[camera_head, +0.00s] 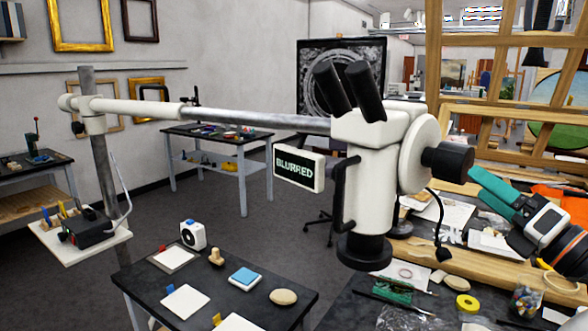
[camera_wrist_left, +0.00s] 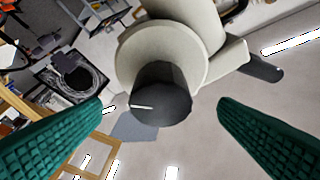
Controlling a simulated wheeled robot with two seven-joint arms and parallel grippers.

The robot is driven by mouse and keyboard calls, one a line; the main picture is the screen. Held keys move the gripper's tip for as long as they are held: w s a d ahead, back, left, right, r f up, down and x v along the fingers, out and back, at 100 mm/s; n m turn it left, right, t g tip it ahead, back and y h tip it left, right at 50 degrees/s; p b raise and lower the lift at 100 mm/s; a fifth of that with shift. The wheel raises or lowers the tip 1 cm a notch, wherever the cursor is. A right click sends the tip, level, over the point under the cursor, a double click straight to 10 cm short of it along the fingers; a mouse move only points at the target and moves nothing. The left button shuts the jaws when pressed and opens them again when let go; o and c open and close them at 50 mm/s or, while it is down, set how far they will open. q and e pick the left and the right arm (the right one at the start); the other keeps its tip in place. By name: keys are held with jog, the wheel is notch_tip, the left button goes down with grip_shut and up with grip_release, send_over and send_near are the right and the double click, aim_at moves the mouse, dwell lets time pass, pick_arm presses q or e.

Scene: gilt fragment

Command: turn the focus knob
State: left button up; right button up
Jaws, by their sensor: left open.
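The focus knob (camera_head: 452,161) is a black cylinder on the right side of the white microscope head (camera_head: 365,165), mounted on a round cream disc (camera_head: 417,155). In the left wrist view the knob (camera_wrist_left: 160,97) faces the camera and bears a short white line, roughly level. My left gripper (camera_head: 484,188), with teal finger pads, is just right of and slightly below the knob in the head view. Its jaws are open, one finger to each side of the knob in the wrist view, with nothing between the pads. A small screen (camera_head: 299,167) on the microscope reads "BLURRED". My right gripper is not in view.
The microscope hangs from a long boom (camera_head: 240,117) on a grey post (camera_head: 103,160). Below it, a dark table (camera_head: 255,310) holds small pads and blocks. A cluttered bench with yellow tape (camera_head: 467,303) and a jar (camera_head: 525,300) lies under my gripper.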

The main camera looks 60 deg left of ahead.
aim_at(445, 159)
pick_arm(q)
jog(key=shift+d, duration=0.1)
dwell(0.5)
jog(key=a+r+n+g+p, duration=0.1)
jog(key=a+n+g, duration=0.1)
jog(key=n, duration=0.1)
jog(key=a+r+n+g+p, duration=0.1)
jog(key=a+n+g+p, duration=0.1)
jog(key=a+n, duration=0.1)
jog(key=a+n+g+p, duration=0.1)
jog(key=a+n+p, duration=0.1)
jog(key=a+n, duration=0.1)
jog(key=shift+s+r+n+g, duration=0.1)
jog(key=shift+r+n+g, duration=0.3)
jog(key=shift+n, duration=0.4)
jog(key=shift+s+a+r, duration=0.15)
jog(key=shift+s+a, duration=0.05)
jog(key=shift+a, duration=0.3)
jog(key=shift+c, duration=0.4)
jog(key=c, duration=0.9)
